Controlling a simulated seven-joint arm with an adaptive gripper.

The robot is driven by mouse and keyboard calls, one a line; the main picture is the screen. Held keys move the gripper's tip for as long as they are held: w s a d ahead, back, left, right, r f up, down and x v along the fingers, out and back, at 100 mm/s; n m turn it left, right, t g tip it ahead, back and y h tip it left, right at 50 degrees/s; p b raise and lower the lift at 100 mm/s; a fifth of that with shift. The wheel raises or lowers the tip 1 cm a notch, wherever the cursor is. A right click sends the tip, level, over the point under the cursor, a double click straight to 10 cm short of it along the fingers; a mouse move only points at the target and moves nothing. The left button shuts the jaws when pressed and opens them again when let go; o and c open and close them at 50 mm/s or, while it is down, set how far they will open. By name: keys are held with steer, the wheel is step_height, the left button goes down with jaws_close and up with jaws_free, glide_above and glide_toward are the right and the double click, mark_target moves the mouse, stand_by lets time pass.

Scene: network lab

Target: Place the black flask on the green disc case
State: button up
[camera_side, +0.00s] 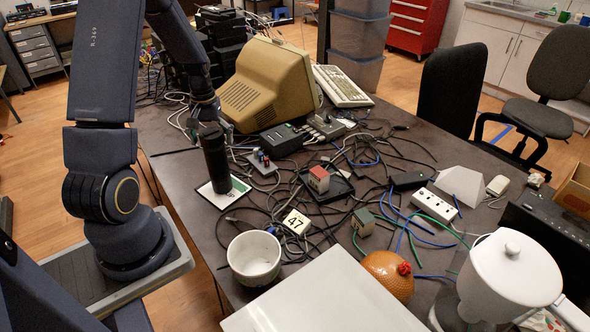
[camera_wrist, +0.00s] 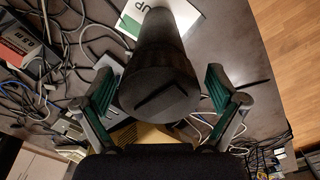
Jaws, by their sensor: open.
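The black flask (camera_side: 216,160) stands upright in the side view, its base on the white and green disc case (camera_side: 238,190). The case lies flat near the table's left edge. In the wrist view the flask (camera_wrist: 158,75) fills the middle, and part of the case (camera_wrist: 184,12) shows past its far end. My gripper (camera_wrist: 160,88) is open, one green-padded finger on each side of the flask, with a visible gap on both sides. In the side view my gripper (camera_side: 212,118) is at the flask's top, partly hidden by the arm and flask.
Tangled cables (camera_side: 330,215) cover the middle of the table. A beige monitor (camera_side: 268,82) stands behind the flask. A white bowl (camera_side: 254,258) and a tile marked 47 (camera_side: 297,222) are in front. Small adapter boards (camera_side: 263,162) lie right of the case.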

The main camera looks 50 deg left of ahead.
step_height(320, 180, up, 10)
steer(key=shift+f, duration=0.1)
steer(key=d+r+m+t+y, duration=0.1)
steer(key=d+r+m, duration=0.2)
steer(key=d+r, duration=0.35)
steer(key=d+r+m+t, duration=0.2)
steer(key=d+r, duration=0.2)
steer(key=d, duration=0.6)
steer(key=s+d+m+t, duration=0.1)
steer(key=s+d+m, duration=0.1)
steer(key=d, duration=0.3)
steer(key=s+d+r+m+t+h, duration=0.1)
steer(key=s+d+m, duration=0.2)
steer(key=s+d, duration=0.2)
steer(key=shift+d+t, duration=0.3)
steer(key=shift+d, duration=0.4)
steer(key=shift+o, duration=0.5)
steer(key=shift+r, duration=0.1)
steer(key=shift+w, duration=0.1)
